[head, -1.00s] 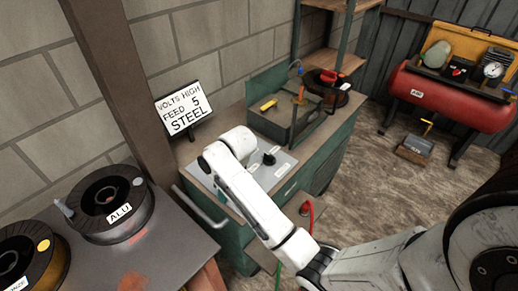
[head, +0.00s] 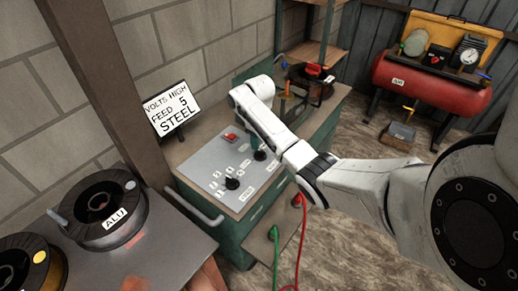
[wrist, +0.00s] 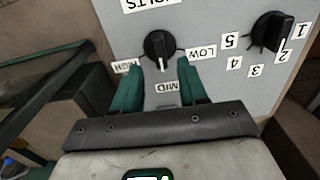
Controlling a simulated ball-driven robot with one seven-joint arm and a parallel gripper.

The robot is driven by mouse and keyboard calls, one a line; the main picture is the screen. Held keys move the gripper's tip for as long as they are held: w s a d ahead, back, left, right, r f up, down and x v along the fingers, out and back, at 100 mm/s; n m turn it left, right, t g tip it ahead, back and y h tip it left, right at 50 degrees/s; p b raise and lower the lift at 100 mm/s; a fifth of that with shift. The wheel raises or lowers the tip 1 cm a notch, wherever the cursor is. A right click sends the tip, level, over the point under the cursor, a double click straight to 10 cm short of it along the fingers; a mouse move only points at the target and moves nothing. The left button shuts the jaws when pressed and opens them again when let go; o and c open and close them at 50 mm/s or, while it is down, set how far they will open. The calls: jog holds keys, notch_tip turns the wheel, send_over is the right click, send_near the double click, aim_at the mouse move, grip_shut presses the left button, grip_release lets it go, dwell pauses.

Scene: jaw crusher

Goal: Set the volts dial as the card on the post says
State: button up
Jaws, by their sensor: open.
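The card (head: 172,107) on the post (head: 112,75) reads VOLTS HIGH, FEED 5, STEEL. The volts dial (wrist: 158,45) is a black knob on the grey panel (wrist: 205,14), with LOW, MID and HIGH labels around it. Its white mark points toward MID. My gripper (wrist: 158,68) is open, with its green fingers just short of the knob, one toward each side; I see no contact.
The feed dial (wrist: 271,32) is beside the volts dial, its mark near 2; it also shows in the head view (head: 232,183). A red switch (head: 230,137) is on the panel. Wire spools (head: 100,208) stand at left. Red and green cables hang in front.

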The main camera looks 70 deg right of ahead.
aim_at(260, 153)
jog(key=shift+f, duration=2.5)
jog(key=shift+c, duration=0.4)
grip_shut()
